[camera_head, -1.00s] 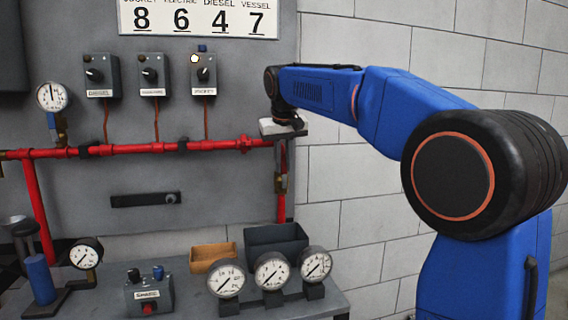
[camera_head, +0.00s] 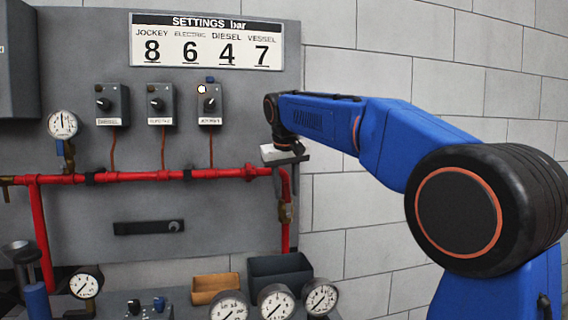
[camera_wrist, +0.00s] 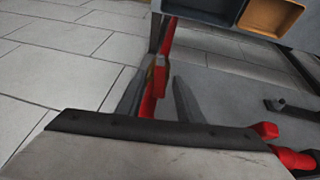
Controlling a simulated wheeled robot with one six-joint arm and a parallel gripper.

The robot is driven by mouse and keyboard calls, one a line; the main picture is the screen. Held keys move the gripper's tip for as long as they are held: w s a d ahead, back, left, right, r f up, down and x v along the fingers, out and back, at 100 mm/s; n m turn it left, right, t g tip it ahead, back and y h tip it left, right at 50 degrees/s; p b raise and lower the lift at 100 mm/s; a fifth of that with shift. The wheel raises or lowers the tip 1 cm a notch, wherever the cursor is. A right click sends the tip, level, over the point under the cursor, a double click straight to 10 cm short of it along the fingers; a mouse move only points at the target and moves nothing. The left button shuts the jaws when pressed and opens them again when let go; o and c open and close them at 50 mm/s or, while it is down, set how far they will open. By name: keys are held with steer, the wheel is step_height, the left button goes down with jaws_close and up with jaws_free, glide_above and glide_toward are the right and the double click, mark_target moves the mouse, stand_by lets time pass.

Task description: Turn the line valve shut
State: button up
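A red pipe (camera_head: 150,177) runs along the grey panel and turns down at its right end. A brass valve body (camera_head: 286,212) sits on this downward leg; a grey lever seems to lie along the pipe there. In the wrist view the brass part (camera_wrist: 161,62) and the red pipe show beyond my fingers. My gripper (camera_wrist: 158,78) is open, its two grey fingers apart with the pipe seen between them. Whether they touch anything cannot be told.
Three switch boxes (camera_head: 161,104) and a settings sign (camera_head: 207,42) are on the panel above the pipe. Below are a dark bin (camera_head: 279,271), a tan bin (camera_head: 211,286) and several gauges (camera_head: 276,302). The block wall (camera_head: 345,215) to the right is clear.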

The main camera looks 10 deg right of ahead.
steer(key=v, duration=1.6)
steer(key=shift+a, duration=0.15)
steer(key=shift+r, duration=0.15)
steer(key=c, duration=0.8)
steer(key=d+f+y, duration=0.1)
steer(key=d, duration=0.1)
steer(key=w+d+f+y, duration=0.1)
steer(key=d, duration=0.1)
steer(key=d+f+g, duration=0.1)
steer(key=d, duration=0.1)
steer(key=shift+w+d+f+n+y, duration=0.15)
steer(key=shift+f+n+y, duration=0.15)
steer(key=shift+f+y, duration=0.1)
jaws_close()
steer(key=d+f+y, duration=0.1)
steer(key=d+y, duration=0.2)
steer(key=d, duration=0.4)
steer(key=w+a+f+y, duration=0.1)
steer(key=w+a+f, duration=0.3)
steer(key=a+f, duration=0.3)
steer(key=shift+a+f+t, duration=0.2)
steer(key=shift+f+t, duration=0.2)
steer(key=shift+f, duration=0.4)
